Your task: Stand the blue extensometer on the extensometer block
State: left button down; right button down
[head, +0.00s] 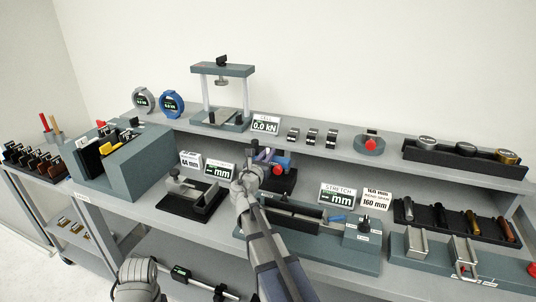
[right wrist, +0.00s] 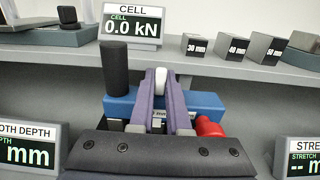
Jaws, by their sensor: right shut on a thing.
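The blue extensometer (right wrist: 203,102) shows in the right wrist view as a blue body with a black upright post at its left and a red knob at its right. In the head view its blue part (head: 284,160) shows beside my right gripper (head: 260,163). The purple fingers of my right gripper (right wrist: 160,105) are shut on it, with a pale piece between them. A dark block (head: 287,181) lies under and behind the gripper in the head view. I cannot tell whether the extensometer touches it. My left gripper is not in view; only a rounded link of mine shows at the bottom.
A cell display (head: 265,124) and several small blocks (head: 312,136) stand on the raised shelf behind. A clamp fixture (head: 192,197) is left of my right arm. A stretch device (head: 325,228) and its display (head: 337,194) are to the right.

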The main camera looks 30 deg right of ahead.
jog(key=shift+f+b, duration=0.4)
jog(key=shift+f, duration=0.05)
jog(key=c, duration=0.8)
grip_release()
jog(key=v, duration=0.7)
jog(key=shift+s+a, duration=0.25)
jog(key=shift+s, duration=0.05)
jog(key=shift+f, duration=0.1)
